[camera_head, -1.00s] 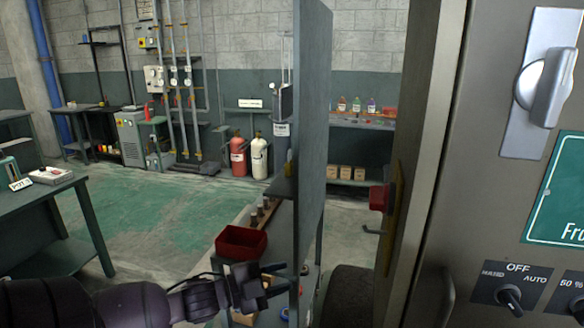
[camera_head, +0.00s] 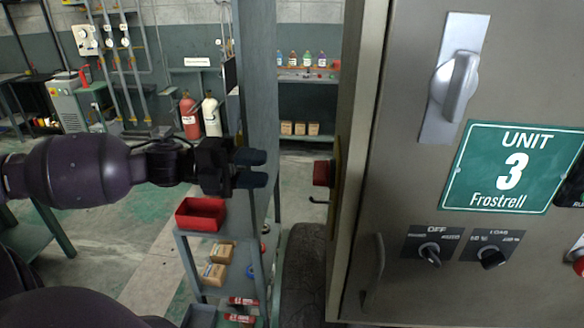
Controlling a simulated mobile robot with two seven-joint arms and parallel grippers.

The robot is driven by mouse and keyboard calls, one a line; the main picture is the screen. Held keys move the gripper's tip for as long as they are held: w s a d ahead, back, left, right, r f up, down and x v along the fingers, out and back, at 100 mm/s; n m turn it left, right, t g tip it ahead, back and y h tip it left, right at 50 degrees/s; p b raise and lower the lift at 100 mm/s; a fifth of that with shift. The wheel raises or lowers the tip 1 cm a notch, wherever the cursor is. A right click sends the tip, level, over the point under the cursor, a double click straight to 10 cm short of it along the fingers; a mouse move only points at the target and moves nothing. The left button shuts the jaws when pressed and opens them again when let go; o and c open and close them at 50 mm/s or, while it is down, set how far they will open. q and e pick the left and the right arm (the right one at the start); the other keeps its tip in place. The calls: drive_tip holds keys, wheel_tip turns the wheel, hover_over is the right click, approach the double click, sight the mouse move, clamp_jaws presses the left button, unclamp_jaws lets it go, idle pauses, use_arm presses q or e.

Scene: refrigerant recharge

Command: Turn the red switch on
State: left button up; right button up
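The red switch (camera_head: 322,173) is a red knob on the narrow left side of the grey cabinet (camera_head: 400,215), over a yellowish plate (camera_head: 341,165). I see it side-on, so its exact turn position is hard to tell. My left gripper (camera_head: 262,169) is at about the same height in the picture, to the left of the switch. Its fingers point right toward the switch, apart from it, with a small empty gap between them. My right gripper is not in view.
A grey upright post (camera_head: 258,90) stands behind my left gripper. Below is a shelf cart with a red bin (camera_head: 201,214) and boxes (camera_head: 215,274).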

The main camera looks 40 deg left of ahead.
use_arm(q)
drive_tip(key=b+x, duration=0.4)
drive_tip(key=x, duration=0.4)
drive_tip(key=shift+c, duration=0.8)
drive_tip(key=shift+s, duration=0.1)
clamp_jaws()
drive_tip(key=m+b, duration=0.1)
drive_tip(key=m, duration=0.3)
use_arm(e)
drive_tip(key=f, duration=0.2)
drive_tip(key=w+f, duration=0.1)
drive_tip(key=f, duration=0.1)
use_arm(q)
drive_tip(key=shift+m+b, duration=0.3)
